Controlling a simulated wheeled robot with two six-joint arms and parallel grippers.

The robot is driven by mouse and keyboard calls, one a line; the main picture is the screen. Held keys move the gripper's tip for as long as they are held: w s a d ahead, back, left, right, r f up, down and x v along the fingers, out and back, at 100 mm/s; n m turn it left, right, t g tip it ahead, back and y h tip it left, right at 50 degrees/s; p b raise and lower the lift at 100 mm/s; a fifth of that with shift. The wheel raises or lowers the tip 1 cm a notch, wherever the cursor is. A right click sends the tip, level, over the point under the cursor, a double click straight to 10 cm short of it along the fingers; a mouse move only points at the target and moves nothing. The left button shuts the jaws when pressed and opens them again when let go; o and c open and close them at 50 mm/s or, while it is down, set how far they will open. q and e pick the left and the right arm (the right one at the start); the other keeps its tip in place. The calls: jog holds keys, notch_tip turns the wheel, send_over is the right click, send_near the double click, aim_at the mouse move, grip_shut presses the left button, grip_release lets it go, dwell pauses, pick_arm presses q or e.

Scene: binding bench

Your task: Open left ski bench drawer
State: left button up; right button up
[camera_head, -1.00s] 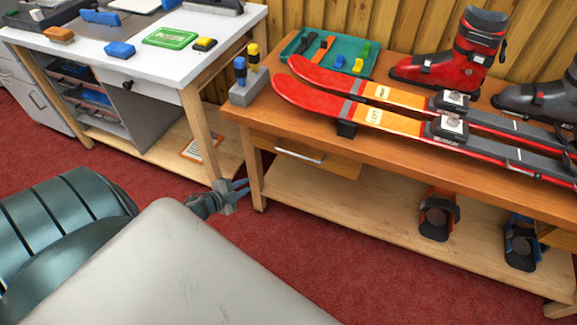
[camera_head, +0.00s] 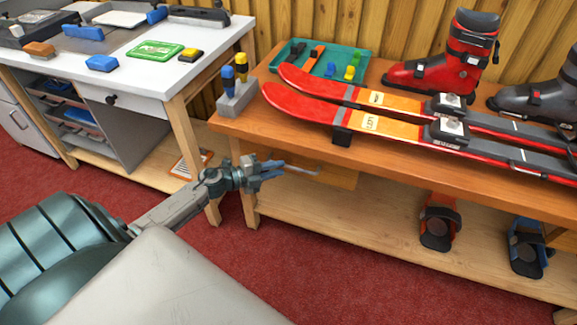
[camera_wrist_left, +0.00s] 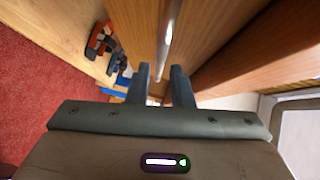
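The left ski bench drawer (camera_head: 340,179) is a wooden front under the left end of the bench top and looks shut. Its pale metal bar handle (camera_head: 308,170) is partly hidden behind my left gripper (camera_head: 282,170). That gripper is at the handle's left end, with its fingers pointing right along the drawer front. In the left wrist view the two dark fingers (camera_wrist_left: 161,75) stand apart with a gap between them. The handle (camera_wrist_left: 168,42) lines up with that gap, just beyond or between the tips; I cannot tell if they touch. My right gripper is out of view.
The ski bench top (camera_head: 232,128) holds red skis (camera_head: 385,127), a bottle holder (camera_head: 236,98), a teal tray (camera_head: 345,66) and boots (camera_head: 440,72). Bindings (camera_head: 436,225) lie on the lower shelf (camera_head: 340,235). A white worktable (camera_head: 150,75) stands left. Red carpet is clear in front.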

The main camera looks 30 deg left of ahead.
aim_at(289, 166)
pick_arm(q)
jog(key=shift+x, duration=2.25)
jog(key=shift+c, duration=0.2)
grip_shut()
